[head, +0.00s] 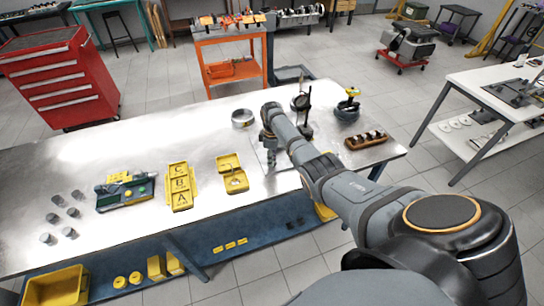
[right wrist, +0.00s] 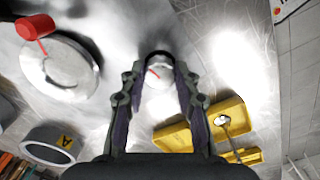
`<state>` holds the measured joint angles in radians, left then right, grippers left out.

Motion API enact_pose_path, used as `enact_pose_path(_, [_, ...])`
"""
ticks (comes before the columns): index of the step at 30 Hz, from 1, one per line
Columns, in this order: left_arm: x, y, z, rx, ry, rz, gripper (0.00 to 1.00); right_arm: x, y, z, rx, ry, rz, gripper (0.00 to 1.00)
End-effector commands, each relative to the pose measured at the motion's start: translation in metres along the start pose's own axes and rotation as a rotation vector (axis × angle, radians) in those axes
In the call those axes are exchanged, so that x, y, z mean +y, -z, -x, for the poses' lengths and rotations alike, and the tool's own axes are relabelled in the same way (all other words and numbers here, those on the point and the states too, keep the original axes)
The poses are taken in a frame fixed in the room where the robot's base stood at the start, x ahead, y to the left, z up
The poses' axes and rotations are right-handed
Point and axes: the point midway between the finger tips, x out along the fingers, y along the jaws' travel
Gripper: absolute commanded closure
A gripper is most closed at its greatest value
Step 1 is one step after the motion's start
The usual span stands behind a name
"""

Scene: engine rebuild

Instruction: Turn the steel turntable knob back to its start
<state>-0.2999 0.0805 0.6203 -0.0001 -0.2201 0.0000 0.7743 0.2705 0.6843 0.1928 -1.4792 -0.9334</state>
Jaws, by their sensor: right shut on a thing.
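My right gripper (head: 268,148) points down at the steel table, at the end of the arm that crosses the head view from the lower right. In the right wrist view the gripper (right wrist: 158,80) has its two fingers on either side of a steel knob (right wrist: 158,74) and is shut on it. The knob has a red line on its top face, which lies slanted in that view. A round steel turntable disc (right wrist: 62,83) with a red pointer (right wrist: 36,28) shows to the left of the knob. In the head view the knob is hidden by my gripper and arm. My left gripper is not in view.
An open yellow case (head: 232,180) is near the gripper, and a steel ring (head: 243,118) lies beyond it. A dial stand (head: 307,100) and a wooden rack (head: 366,141) are to the right. Yellow lettered blocks (head: 179,186) and small steel cylinders (head: 57,200) are further left.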

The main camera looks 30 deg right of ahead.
Motion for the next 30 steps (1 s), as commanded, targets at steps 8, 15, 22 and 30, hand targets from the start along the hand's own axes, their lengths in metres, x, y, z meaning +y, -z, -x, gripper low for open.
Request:
enact_pose_path(8, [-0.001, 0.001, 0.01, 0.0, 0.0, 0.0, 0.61, 0.0, 0.0, 0.002, -0.001, 0.001, -0.263, 1.0])
enact_pose_path(15, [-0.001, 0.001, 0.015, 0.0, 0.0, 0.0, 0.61, 0.0, 0.0, 0.001, -0.001, 0.001, -0.491, 1.0])
enact_pose_path(22, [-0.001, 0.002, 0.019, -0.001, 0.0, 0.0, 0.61, 0.0, 0.0, 0.001, 0.0, 0.0, -0.709, 1.0])
enact_pose_path(30, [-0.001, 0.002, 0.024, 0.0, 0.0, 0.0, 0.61, 0.0, 0.0, 0.001, 0.001, 0.0, -0.966, 1.0])
